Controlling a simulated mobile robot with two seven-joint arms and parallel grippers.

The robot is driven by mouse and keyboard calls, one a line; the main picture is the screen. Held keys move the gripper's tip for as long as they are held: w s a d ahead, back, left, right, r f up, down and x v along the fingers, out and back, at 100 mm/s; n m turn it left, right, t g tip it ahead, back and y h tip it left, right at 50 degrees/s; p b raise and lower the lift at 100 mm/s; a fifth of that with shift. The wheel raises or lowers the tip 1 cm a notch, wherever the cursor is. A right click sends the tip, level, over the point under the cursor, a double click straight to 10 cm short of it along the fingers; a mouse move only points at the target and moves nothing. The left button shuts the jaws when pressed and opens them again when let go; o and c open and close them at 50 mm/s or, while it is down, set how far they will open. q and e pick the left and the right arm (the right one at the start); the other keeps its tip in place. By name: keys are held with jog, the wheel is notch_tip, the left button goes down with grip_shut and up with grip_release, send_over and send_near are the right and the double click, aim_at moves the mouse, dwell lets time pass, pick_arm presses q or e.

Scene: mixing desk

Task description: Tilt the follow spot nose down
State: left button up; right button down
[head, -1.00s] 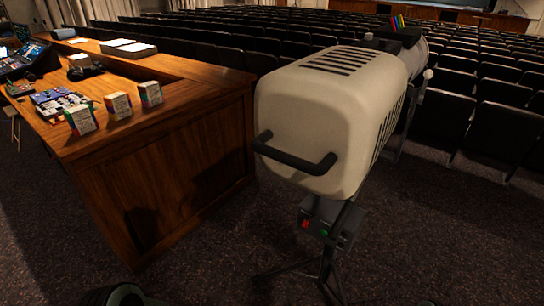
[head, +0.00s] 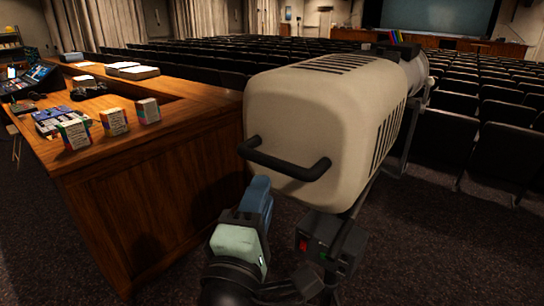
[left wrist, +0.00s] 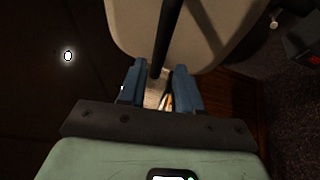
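My left gripper (head: 260,184), with blue fingers, is just below and left of the handle in the head view. In the left wrist view the fingers (left wrist: 159,88) are apart, and the handle bar (left wrist: 167,35) runs in line with the gap between them. I cannot tell whether they touch it. My right gripper is out of view.
A wooden desk (head: 130,215) stands at left, with small boxes (head: 114,121), a mixing console (head: 30,80) and papers on it. A control box (head: 330,240) with red and green switches sits on the lamp's stand. Rows of seats (head: 480,150) fill the back and right.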

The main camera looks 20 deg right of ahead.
aim_at(272, 166)
pick_arm(q)
jog(key=p+x, duration=0.2)
jog(key=x, duration=0.8)
jog(key=shift+w+d, duration=0.15)
jog(key=shift+w, duration=0.1)
grip_shut()
jog(key=shift+r, duration=0.1)
